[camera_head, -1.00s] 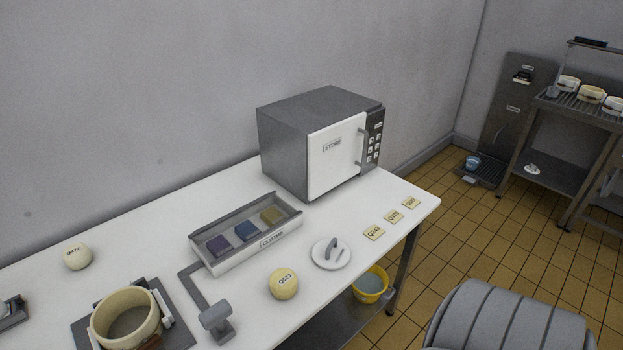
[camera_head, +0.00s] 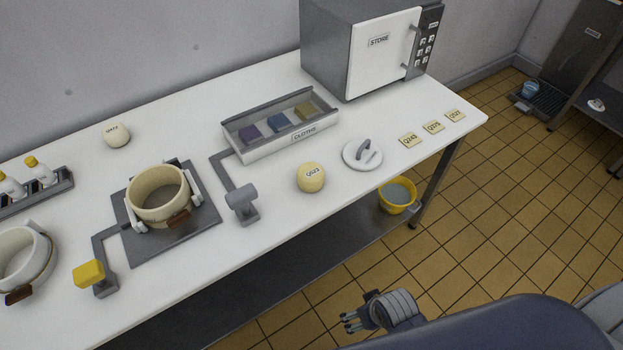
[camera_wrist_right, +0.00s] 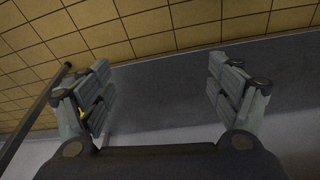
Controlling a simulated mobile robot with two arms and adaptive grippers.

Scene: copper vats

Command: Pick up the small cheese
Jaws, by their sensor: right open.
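Two round pale cheeses stand on the white table. One cheese (camera_head: 311,178) is near the front edge, between the grey post and the white lid, with a label on top. The other cheese (camera_head: 116,134) is at the back left, also labelled, and looks slightly smaller and paler. My right gripper (camera_head: 352,318) is low at the front, off the table's front edge and nearer to me than both cheeses. In the right wrist view the right gripper (camera_wrist_right: 164,95) is open and empty, with no cheese between its fingers. My left gripper is not in view.
A store cabinet (camera_head: 376,55) is behind. A yellow bucket (camera_head: 397,193) sits below.

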